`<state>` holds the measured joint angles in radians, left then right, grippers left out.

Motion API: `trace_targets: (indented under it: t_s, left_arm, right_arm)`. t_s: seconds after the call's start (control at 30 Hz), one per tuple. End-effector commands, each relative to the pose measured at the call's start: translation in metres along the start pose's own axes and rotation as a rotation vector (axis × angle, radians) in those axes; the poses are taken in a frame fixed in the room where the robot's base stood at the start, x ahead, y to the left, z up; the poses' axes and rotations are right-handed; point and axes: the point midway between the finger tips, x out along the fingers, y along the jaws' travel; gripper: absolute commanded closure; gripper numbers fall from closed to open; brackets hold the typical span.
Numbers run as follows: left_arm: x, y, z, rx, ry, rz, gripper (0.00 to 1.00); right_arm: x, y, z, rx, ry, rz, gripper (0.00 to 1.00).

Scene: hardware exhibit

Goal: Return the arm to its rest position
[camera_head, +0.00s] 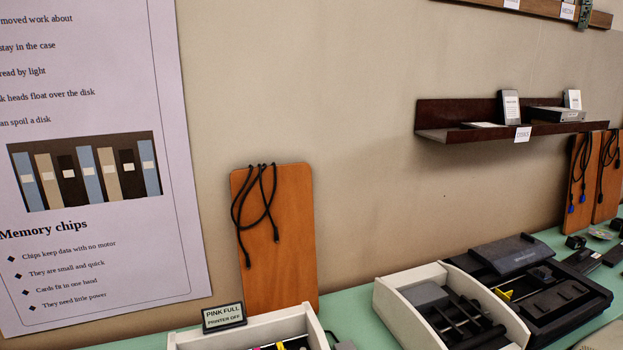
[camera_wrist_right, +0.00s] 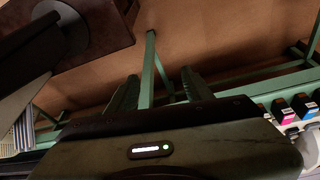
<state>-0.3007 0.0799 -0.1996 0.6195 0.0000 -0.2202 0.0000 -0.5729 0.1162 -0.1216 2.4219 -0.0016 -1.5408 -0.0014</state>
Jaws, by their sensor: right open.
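My right gripper (camera_wrist_right: 160,84) shows in the right wrist view, with its two dark fingers apart and nothing between them. Green frame bars and a brown surface lie beyond the fingers. Neither of my arms shows in the head view, and my left gripper is in neither view. The full pose of the right arm cannot be seen.
A green table (camera_head: 352,312) holds a white tray (camera_head: 405,322), a black device (camera_head: 565,300) and a PINK FULL sign (camera_head: 224,316). A shelf (camera_head: 455,134) and cable board (camera_head: 285,285) are behind. Ink cartridges (camera_wrist_right: 283,112) are right of the gripper.

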Motion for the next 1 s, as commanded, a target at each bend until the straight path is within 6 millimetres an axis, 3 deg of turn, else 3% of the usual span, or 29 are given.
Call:
trace_targets:
  t_s: [0.37,0.53,0.67,0.8,0.9,1.0]
  left_arm:
    - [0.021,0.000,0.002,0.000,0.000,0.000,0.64]
    - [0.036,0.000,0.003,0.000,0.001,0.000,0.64]
    - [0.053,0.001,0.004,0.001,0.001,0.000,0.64]
    - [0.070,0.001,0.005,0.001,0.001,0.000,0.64]
    - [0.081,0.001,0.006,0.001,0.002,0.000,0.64]
    - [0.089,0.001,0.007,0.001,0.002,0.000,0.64]
  right_arm:
    - [0.118,-0.005,0.024,-0.006,-0.041,-0.007,0.49]
    - [0.196,-0.009,0.055,-0.011,-0.070,-0.012,0.49]
    - [0.275,-0.013,0.103,-0.017,-0.104,-0.016,0.49]
    - [0.348,-0.017,0.171,-0.025,-0.141,-0.020,0.49]
    - [0.387,-0.018,0.223,-0.032,-0.165,-0.023,0.49]
    - [0.410,-0.019,0.268,-0.037,-0.183,-0.024,0.49]
